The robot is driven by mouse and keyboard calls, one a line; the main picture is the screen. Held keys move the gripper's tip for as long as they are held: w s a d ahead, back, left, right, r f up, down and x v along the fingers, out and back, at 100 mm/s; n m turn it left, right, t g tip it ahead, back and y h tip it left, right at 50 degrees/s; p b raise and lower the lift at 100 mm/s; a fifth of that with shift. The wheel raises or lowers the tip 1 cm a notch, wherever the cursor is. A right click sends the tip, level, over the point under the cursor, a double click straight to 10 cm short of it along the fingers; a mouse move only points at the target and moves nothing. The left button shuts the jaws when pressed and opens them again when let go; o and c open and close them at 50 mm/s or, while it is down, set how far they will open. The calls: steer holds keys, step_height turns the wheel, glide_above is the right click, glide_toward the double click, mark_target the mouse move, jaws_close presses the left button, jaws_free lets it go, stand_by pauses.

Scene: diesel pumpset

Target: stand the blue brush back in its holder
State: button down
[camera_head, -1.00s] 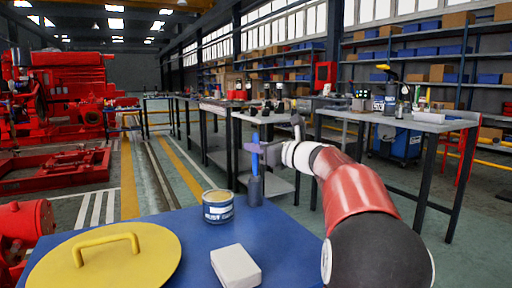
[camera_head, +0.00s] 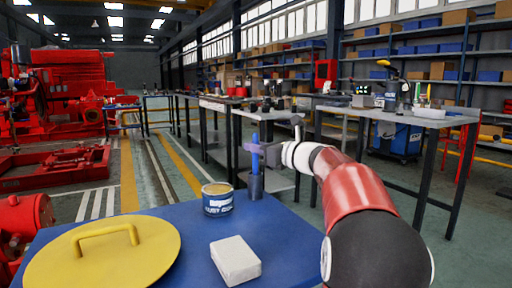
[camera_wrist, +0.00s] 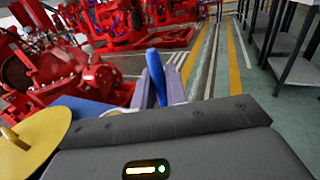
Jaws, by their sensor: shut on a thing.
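Workbenches stand behind. Red machinery fills the left.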

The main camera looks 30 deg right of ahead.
steer(key=shift+f, duration=0.1)
steer(key=c, duration=1.3)
jaws_free()
steer(key=shift+r+p, duration=4.25)
steer(key=shift+r, duration=0.3)
